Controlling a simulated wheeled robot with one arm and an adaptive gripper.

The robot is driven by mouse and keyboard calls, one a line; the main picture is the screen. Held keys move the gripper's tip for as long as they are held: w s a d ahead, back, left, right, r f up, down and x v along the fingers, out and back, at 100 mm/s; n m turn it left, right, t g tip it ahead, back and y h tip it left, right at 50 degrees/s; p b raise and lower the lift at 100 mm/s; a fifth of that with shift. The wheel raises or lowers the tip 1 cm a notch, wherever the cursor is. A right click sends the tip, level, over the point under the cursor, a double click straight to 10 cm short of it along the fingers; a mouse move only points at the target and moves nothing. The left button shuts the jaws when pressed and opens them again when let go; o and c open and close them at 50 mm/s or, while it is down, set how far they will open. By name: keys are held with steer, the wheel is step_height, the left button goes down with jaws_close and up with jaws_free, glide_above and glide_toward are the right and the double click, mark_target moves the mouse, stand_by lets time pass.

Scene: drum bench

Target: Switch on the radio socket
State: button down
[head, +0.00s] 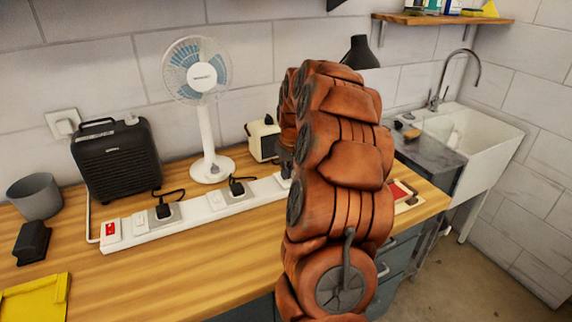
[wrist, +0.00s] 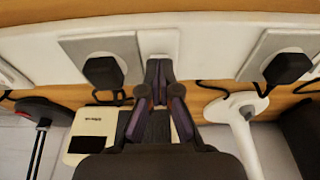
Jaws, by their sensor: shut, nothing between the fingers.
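The radio is a small cream box (head: 263,138) behind the power strip; it also shows in the wrist view (wrist: 88,135). The long white power strip (head: 131,236) lies on the bench, its right end hidden behind my orange arm. In the wrist view, a white switch (wrist: 158,42) sits between a black plug on the left (wrist: 103,70) and another on the right (wrist: 285,68). My gripper (wrist: 158,68) is shut and empty, its tips at the lower edge of this switch; contact cannot be told. In the head view my gripper (head: 286,168) is mostly hidden.
A white fan (head: 200,85) and a black boxy appliance (head: 115,160) stand behind the strip. A grey cup (head: 36,197), a black item (head: 32,243) and a yellow item (head: 36,298) are at left. A dark lamp (head: 360,52) and a sink (head: 480,135) are at right.

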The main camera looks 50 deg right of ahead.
steer(key=shift+f, duration=0.15)
stand_by(0.3)
steer(key=shift+s+f+b, duration=0.15)
steer(key=shift+f+b, duration=0.2)
steer(key=shift+b, duration=0.65)
steer(key=shift+a+r+t, duration=0.1)
steer(key=shift+t, duration=0.2)
steer(key=shift+r, duration=0.1)
steer(key=shift+w+d+r, duration=0.15)
steer(key=shift+w, duration=0.2)
steer(key=shift+w+d+r, duration=0.15)
steer(key=shift+w, duration=0.2)
steer(key=shift+r, duration=0.1)
